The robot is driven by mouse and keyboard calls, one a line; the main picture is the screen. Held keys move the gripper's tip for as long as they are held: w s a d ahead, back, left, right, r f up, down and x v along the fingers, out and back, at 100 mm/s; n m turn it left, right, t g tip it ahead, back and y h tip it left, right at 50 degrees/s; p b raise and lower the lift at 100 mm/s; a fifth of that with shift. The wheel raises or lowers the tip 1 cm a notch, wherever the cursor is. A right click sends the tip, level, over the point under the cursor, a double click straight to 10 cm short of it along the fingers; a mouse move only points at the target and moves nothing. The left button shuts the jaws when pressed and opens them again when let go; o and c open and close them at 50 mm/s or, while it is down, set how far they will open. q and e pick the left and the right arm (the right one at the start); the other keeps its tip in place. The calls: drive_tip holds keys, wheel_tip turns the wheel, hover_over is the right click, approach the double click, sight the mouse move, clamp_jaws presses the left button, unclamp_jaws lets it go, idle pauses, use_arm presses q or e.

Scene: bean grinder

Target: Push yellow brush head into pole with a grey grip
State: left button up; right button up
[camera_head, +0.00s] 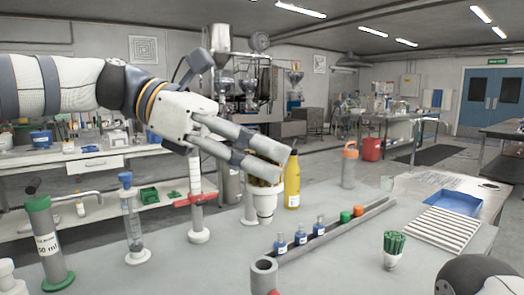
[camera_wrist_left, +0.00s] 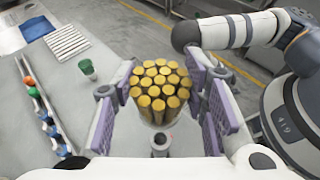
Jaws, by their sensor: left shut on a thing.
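The brush head (camera_head: 265,203) is a white cup-shaped body with a bundle of yellow-tipped bristles. My left gripper (camera_head: 264,160) is shut on it and holds it above the table, with the bristles toward the wrist. In the left wrist view the round yellow bristle ends (camera_wrist_left: 160,85) sit between the lilac finger pads. A grey hollow tube end (camera_head: 264,266), probably the pole's grey grip, stands upright at the table's near side, apart from the brush head. A similar grey ring (camera_wrist_left: 160,141) shows below the bristles in the left wrist view. My right gripper is out of view.
A grey rail (camera_head: 335,229) with blue vials and green and orange caps lies nearby. A cup of green sticks (camera_head: 392,259), a ribbed white rack (camera_head: 447,228) and a blue tray (camera_head: 453,202) are to the right. A yellow bottle (camera_head: 292,182) and tall cylinders (camera_head: 133,222) stand around.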

sight(264, 223)
use_arm(q)
drive_tip(key=shift+f, duration=2.85)
drive_tip(key=shift+f, duration=1.9)
drive_tip(key=o, duration=1.2)
drive_tip(key=shift+a, duration=0.1)
drive_tip(key=v, duration=1.2)
